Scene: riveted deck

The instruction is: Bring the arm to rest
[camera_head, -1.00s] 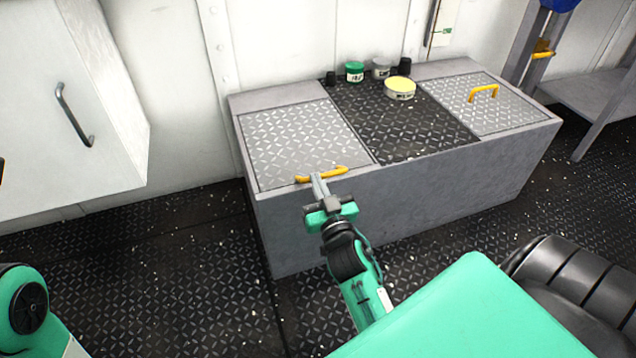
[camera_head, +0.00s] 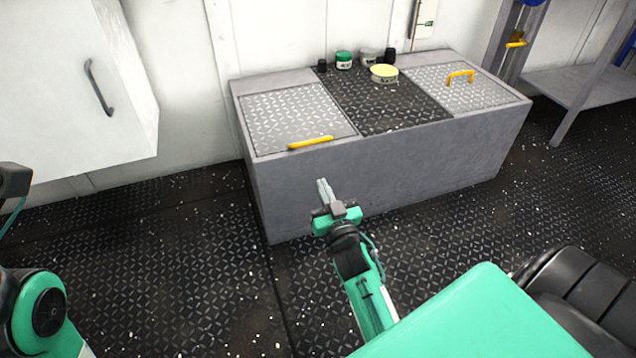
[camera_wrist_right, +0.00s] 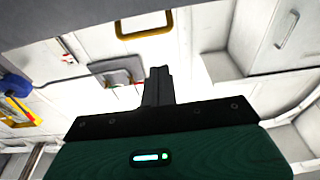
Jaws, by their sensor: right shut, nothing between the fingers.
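My right gripper (camera_head: 325,190) is in front of the grey chest, below and apart from the yellow handle (camera_head: 310,142) of its left lid. Its fingers are together with nothing between them. In the right wrist view, the shut fingers (camera_wrist_right: 158,86) point up the picture, and a yellow handle (camera_wrist_right: 143,27) shows beyond them. Part of my left arm (camera_head: 40,310) shows at the left edge of the head view. Its gripper fingers cannot be seen there.
The grey chest (camera_head: 400,163) stands against the white wall. Several small tins, one with a yellow top (camera_head: 384,73), stand on its dark middle panel. A white cabinet (camera_head: 60,90) hangs at the left. A metal shelf (camera_head: 570,86) stands at the right. The floor before the chest is clear.

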